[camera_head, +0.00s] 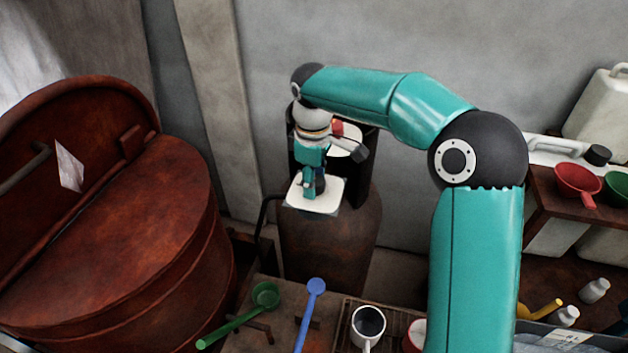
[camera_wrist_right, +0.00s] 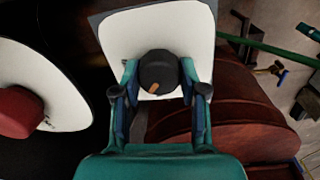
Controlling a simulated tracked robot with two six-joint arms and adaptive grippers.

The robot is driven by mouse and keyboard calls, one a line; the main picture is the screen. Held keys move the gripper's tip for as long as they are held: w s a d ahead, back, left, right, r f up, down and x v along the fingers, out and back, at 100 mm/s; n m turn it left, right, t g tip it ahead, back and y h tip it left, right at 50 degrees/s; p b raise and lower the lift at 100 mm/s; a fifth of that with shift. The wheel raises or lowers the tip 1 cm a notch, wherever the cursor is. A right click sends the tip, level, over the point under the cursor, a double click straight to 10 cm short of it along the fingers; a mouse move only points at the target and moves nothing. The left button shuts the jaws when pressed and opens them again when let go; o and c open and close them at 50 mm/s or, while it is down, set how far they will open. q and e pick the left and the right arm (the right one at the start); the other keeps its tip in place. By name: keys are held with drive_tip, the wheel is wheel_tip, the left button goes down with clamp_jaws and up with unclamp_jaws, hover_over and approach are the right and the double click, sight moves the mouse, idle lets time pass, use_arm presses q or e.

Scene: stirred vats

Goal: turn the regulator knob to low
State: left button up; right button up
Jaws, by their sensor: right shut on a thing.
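The regulator knob (camera_wrist_right: 159,72) is a black round knob with a small orange mark, on a white plate (camera_wrist_right: 115,40) in the right wrist view. My left gripper is not in view.
A red knob (camera_wrist_right: 20,112) on another white plate is close by at left in the wrist view. A large rusty vat (camera_head: 110,240) stands at left. A green ladle (camera_head: 265,296), a blue ladle (camera_head: 316,288) and a white mug (camera_head: 368,325) are in front. Shelves are at right.

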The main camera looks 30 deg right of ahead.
drive_tip(key=m, duration=0.4)
drive_tip(key=shift+w+d+r+m, duration=0.1)
drive_tip(key=shift+w+m, duration=0.05)
drive_tip(key=shift+m, duration=2.75)
drive_tip(key=shift+d, duration=0.1)
drive_tip(key=o, duration=1.1)
drive_tip(key=shift+o, duration=0.2)
wheel_tip(320, 180, up, 12)
drive_tip(key=shift+a, duration=0.2)
drive_tip(key=shift+f, duration=0.2)
